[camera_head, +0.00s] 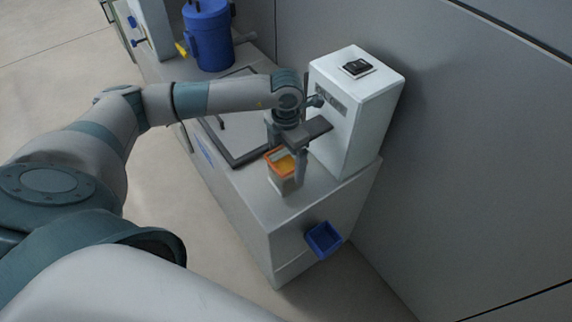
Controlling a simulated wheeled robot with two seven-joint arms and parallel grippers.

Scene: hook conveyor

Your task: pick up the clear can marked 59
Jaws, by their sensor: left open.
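A small clear, pale container with an orange rim and yellow-orange contents (284,183) stands upright near the front end of the grey counter. No number can be read on it, so I cannot tell if it is the can marked 59. My left gripper (286,158) points down at this container and is open. One finger shows along the container's right side; the other is at its upper left, partly hidden. I cannot tell whether the fingers touch it. My right gripper is not in view.
A white box-shaped machine (345,125) with a black item on top stands close to the right of my gripper. A blue bin (323,240) hangs on the counter's front face. A blue drum (209,38) stands at the back. A dark frame lies on the counter (308,205).

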